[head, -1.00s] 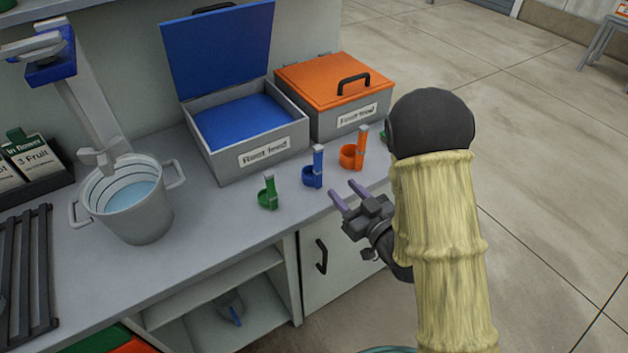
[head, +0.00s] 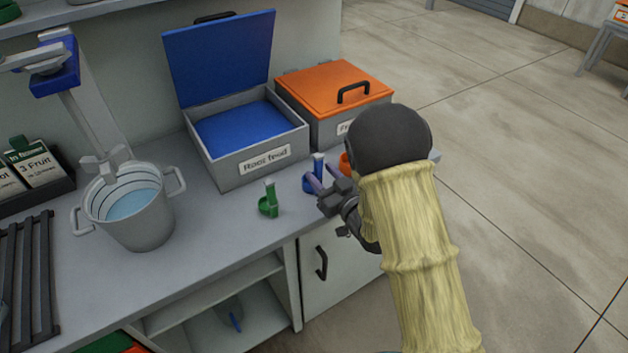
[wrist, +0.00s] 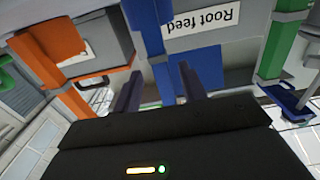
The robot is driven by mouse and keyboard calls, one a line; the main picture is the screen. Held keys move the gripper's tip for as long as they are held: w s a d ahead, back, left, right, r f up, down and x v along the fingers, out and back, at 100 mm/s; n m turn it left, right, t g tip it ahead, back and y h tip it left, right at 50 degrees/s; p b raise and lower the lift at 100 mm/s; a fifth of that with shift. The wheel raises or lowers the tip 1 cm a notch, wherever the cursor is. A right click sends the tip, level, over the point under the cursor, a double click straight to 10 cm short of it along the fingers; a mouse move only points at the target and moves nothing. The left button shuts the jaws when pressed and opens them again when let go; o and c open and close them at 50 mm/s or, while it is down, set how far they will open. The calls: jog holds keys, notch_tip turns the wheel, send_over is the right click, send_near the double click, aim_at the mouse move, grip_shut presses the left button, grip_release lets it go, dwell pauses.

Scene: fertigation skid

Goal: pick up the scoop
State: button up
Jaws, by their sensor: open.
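Three upright-handled scoops stand along the counter's front. The green scoop (head: 269,201) is at left, the blue scoop (head: 318,168) in the middle, and the orange scoop (head: 345,162) is mostly hidden behind my arm. My gripper (head: 314,184) is open and close in front of the blue scoop. In the wrist view, the blue scoop's handle (wrist: 150,42) lies ahead, between and beyond my two fingers (wrist: 160,90). The orange scoop (wrist: 42,60) is left there and the green scoop (wrist: 283,45) right. I cannot tell whether a finger touches the blue scoop.
The open Root feed bin (head: 262,170) with blue contents stands behind the scoops, its blue lid (head: 218,58) raised. A closed orange-lidded bin (head: 335,88) is beside it. A bucket of water (head: 137,215) stands left. Counter (head: 215,225) between bucket and green scoop is clear.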

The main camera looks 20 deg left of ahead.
jog(key=x, duration=0.4)
jog(key=shift+a+r, duration=0.15)
jog(key=shift+a, duration=0.05)
grip_shut()
